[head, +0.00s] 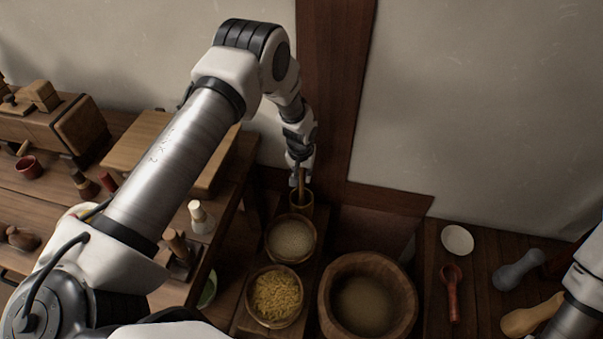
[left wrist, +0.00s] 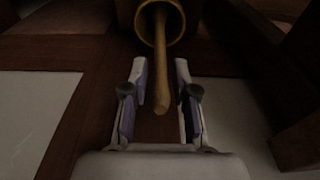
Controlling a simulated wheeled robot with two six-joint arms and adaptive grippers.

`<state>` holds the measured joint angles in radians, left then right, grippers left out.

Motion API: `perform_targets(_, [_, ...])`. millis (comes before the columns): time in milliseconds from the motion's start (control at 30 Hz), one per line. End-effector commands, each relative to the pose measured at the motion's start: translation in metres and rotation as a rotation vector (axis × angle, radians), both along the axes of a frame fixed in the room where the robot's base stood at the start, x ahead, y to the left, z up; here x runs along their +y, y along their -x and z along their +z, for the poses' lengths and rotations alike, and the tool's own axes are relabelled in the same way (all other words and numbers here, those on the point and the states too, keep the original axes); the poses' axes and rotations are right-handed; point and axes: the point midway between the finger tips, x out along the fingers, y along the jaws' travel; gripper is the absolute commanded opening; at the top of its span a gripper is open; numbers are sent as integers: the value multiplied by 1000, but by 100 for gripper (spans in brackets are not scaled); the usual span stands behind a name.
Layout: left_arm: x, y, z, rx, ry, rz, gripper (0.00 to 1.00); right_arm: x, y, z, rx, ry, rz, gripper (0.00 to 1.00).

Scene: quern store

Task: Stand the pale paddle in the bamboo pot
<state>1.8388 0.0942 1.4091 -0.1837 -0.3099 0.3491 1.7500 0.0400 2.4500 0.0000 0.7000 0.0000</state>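The bamboo pot (head: 301,208) stands upright at the back, by the dark post; its round rim (left wrist: 139,30) shows at the top of the left wrist view. The paddle (left wrist: 160,62), a slim tan wooden stick in view, stands in the pot with its handle end sticking out; its lower part is hidden inside. My left gripper (left wrist: 161,82) is open, one finger on each side of the handle, with a visible gap on both sides. In the head view the left gripper (head: 300,175) is small, just above the pot. My right gripper is out of view.
A bowl of pale grain (head: 291,239), a bowl of yellow strands (head: 275,296) and a large wooden tub (head: 327,300) are in front of the pot. A white dish (head: 457,240) and red spoon (head: 452,292) lie right.

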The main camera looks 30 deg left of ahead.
Motion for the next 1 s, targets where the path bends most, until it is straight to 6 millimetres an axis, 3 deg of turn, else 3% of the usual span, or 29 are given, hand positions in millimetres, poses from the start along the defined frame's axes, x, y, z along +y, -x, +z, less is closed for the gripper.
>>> perform_targets(367, [0,0,5,-1,0,0,43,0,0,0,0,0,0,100])
perform_targets(467, [-1,1,20,-1,1,1,43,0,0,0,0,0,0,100])
perform_targets(800, [-4,11,101,-2,0,0,43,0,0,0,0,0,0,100])
perform_targets(1000, [-5,14,119,0,0,0,43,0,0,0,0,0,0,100])
